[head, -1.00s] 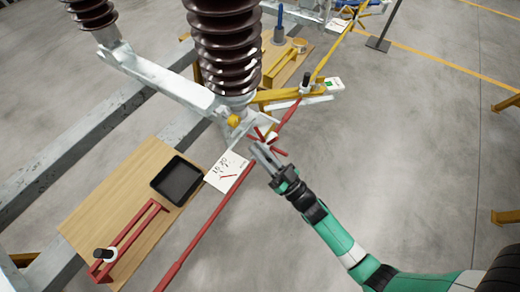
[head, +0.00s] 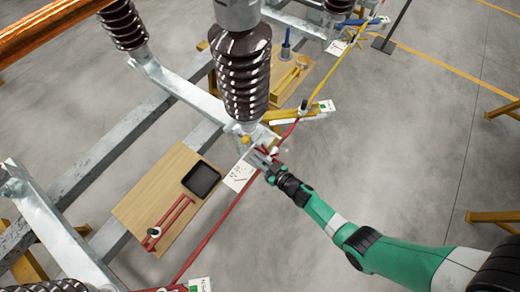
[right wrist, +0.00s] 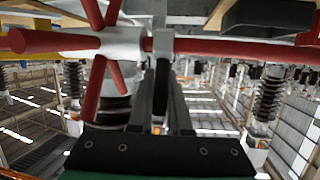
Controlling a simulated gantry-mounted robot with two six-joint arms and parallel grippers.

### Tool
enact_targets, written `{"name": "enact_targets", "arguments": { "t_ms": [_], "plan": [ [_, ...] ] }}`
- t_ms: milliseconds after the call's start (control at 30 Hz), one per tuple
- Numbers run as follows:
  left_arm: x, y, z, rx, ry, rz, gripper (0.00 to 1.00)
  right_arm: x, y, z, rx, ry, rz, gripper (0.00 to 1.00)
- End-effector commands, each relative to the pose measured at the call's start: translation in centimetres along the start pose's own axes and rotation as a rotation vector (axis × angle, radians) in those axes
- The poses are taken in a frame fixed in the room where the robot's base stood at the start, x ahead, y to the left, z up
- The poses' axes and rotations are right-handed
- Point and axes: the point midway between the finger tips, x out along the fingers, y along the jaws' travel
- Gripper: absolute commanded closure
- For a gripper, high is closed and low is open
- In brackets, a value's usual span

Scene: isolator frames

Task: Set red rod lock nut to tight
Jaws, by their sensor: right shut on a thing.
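The red rod (head: 212,235) runs diagonally from the bottom of the head view up past the dark insulator. Its lock nut, a hub with red spokes, is mostly covered by my right gripper (head: 263,158) in the head view. In the right wrist view the lock nut (right wrist: 118,43) shows as a pale grey hub with red spokes around the red rod. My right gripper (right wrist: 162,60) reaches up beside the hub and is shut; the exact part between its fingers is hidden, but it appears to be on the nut. My left gripper is out of view.
A white card (head: 239,178) lies beside the rod. A wooden board (head: 135,207) carries a black tray (head: 201,180) and a red forked tool (head: 170,222). A ribbed insulator (head: 240,75) stands close to the gripper. A yellow rod (head: 322,85) lies beyond.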

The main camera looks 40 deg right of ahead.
Motion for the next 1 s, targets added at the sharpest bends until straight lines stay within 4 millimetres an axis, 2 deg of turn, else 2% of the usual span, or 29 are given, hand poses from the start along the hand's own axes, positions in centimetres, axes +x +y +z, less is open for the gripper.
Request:
{"name": "enact_targets", "arguments": {
  "t_ms": [33,300,867,900,1000],
  "plan": [
    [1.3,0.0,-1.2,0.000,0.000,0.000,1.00,0.0,-0.1,-1.0,-0.005,-0.030,0.002,1.00],
    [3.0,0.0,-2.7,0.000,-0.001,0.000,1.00,0.7,-0.1,-0.2,-0.027,-0.149,0.013,1.00],
    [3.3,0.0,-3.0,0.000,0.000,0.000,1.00,0.9,-0.1,0.3,-0.033,-0.186,0.017,1.00],
    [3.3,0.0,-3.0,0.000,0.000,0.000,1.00,0.9,-0.1,0.3,-0.033,-0.187,0.017,0.82],
    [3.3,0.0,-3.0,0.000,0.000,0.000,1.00,0.9,-0.1,0.3,-0.033,-0.186,0.017,0.64]
  ]
}}
